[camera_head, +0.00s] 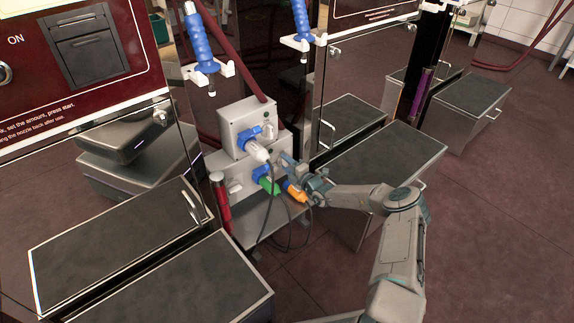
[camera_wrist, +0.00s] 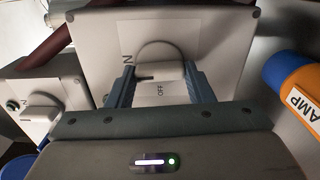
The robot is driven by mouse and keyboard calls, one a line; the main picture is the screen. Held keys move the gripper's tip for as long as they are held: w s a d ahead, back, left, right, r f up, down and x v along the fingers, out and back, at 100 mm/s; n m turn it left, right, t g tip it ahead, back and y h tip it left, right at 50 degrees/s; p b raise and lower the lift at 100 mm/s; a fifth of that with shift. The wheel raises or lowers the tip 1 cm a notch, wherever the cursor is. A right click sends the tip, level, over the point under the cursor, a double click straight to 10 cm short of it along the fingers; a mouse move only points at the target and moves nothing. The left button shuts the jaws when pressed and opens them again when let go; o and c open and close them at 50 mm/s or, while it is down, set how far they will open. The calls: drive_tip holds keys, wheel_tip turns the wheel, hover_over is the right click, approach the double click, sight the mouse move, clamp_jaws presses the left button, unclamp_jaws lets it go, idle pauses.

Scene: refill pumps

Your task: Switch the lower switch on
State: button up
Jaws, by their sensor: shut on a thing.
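The lower switch is a pale rotary knob (camera_wrist: 158,71) on the face of a light grey box (camera_wrist: 100,45). OFF is printed beside the knob, and an N, part of another label, shows to its left. My gripper (camera_wrist: 160,78) has a blue-grey finger on each side of the knob and is shut on it. The knob lies crosswise between the fingers. In the head view, my gripper (camera_head: 286,162) reaches the right side of the lower grey box (camera_head: 236,178) and hides its switch. The upper box (camera_head: 240,122) stands above it.
A second knob (camera_wrist: 40,113) shows at left in the wrist view. An orange plug (camera_head: 295,191) is close to my gripper; a green plug (camera_head: 267,181) and a blue-and-white plug (camera_head: 254,147) sit in the boxes. Dark cables (camera_head: 272,205) hang below. Blue nozzles (camera_head: 199,40) hang above.

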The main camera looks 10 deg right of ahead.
drive_tip(key=o, duration=1)
drive_tip(key=shift+d, duration=0.1)
drive_tip(key=shift+s, duration=0.1)
drive_tip(key=shift+s+d+p, duration=0.25)
drive_tip(key=shift+s+p, duration=0.1)
drive_tip(key=p+v, duration=0.4)
drive_tip(key=v, duration=0.9)
drive_tip(key=shift+p, duration=0.35)
drive_tip(key=shift+w, duration=0.1)
